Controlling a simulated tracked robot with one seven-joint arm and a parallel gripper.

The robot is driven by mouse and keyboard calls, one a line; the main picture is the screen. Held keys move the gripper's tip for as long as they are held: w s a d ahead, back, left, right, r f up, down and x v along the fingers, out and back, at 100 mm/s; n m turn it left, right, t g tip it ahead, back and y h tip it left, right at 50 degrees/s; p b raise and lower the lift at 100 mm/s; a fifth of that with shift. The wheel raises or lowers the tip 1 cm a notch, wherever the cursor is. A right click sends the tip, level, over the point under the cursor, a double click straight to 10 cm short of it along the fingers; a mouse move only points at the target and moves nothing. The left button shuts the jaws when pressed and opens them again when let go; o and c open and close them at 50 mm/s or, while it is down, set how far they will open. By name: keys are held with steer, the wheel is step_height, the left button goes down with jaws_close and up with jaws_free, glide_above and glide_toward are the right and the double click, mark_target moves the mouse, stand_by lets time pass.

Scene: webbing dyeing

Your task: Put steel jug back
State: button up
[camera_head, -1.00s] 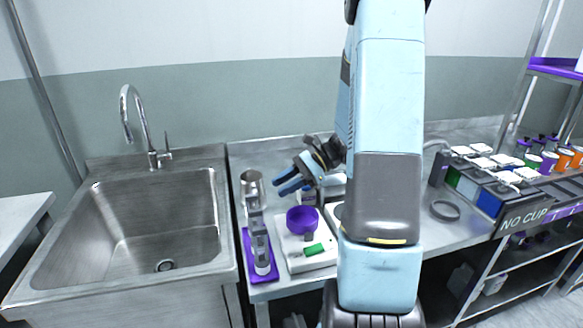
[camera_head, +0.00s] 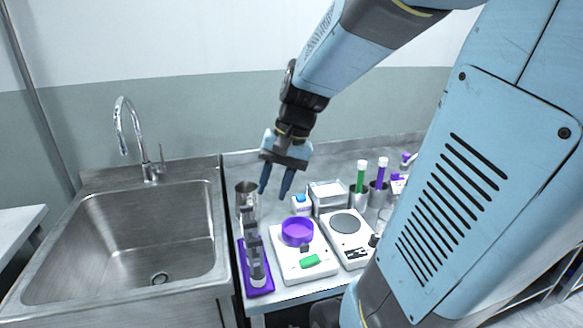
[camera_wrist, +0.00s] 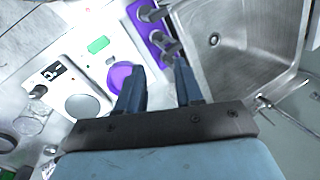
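A steel jug (camera_head: 246,190) stands upright on the steel bench near the sink's right edge, behind a purple tray (camera_head: 257,291). The lower part of the jug is partly hidden by the clear and grey stand on that tray. My gripper (camera_head: 275,189) points down above the bench, to the right of the jug and apart from it. Its two blue fingers are spread with nothing between them. In the wrist view my gripper (camera_wrist: 157,70) also shows a gap between its fingers, and I cannot make out the jug there.
A steel sink (camera_head: 130,235) with a tall tap (camera_head: 133,140) is on the left. A white scale with a purple dish (camera_head: 298,232) and a second scale (camera_head: 347,224) sit at the front. Behind stand a small blue-topped bottle, a white box, and steel cups (camera_head: 358,197) holding green and purple tubes.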

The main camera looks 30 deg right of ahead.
steer(key=s+r+n+t+h, duration=0.3)
steer(key=s+r+n+t, duration=0.1)
steer(key=s+r+n, duration=0.1)
steer(key=shift+s+d+r+t+h, duration=0.3)
steer(key=shift+s+d+r+t, duration=0.1)
steer(key=shift+s+r, duration=0.35)
